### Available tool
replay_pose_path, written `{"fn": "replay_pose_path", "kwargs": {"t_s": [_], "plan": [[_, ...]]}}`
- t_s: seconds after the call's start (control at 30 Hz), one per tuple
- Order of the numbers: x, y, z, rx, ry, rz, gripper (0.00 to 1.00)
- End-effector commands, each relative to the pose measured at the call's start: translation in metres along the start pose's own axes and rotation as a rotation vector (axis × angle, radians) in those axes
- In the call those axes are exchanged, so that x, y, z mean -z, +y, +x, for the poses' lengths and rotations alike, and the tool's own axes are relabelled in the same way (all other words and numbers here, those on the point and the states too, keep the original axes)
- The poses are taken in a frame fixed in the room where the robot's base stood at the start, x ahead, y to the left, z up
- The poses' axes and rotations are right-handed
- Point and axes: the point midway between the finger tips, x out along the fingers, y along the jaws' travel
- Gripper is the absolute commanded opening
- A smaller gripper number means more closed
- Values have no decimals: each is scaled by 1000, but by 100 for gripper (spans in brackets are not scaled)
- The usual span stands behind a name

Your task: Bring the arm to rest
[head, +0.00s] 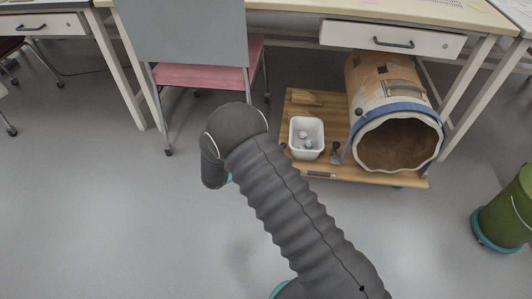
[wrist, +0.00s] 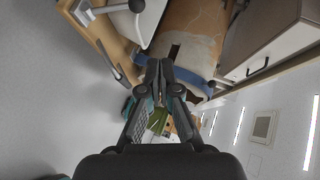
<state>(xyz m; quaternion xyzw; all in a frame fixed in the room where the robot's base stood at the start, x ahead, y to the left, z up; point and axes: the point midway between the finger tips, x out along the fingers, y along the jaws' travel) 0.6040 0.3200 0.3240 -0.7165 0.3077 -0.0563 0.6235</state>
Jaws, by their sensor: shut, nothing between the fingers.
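My grey ribbed arm rises from the bottom of the head view and bends over at its top, left of a low wooden board. Its end points down and hides my gripper in that view. In the wrist view my gripper (wrist: 160,75) is shut, its fingertips together and nothing held. It is in the air, apart from the things behind it. A large tan jar (head: 383,82) with dark gaps and a blue band lies on its side on the wooden board (head: 345,174), its wide mouth facing me. The jar also shows behind the fingers in the wrist view (wrist: 190,40).
A white bin (head: 307,150) with small items stands on the board. A desk with a drawer (head: 390,39) overhangs the jar. A chair with a pink seat (head: 203,76) stands behind my arm. A green bin (head: 507,212) is at the right. The grey floor at left is clear.

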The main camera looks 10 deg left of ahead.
Motion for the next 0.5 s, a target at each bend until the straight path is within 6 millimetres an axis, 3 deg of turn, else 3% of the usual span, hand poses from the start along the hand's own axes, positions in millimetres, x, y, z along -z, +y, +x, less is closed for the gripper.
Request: {"fn": "replay_pose_path", "kwargs": {"t_s": [0.5], "plan": [[-1, 0, 0, -1, -2, 70, 0]]}}
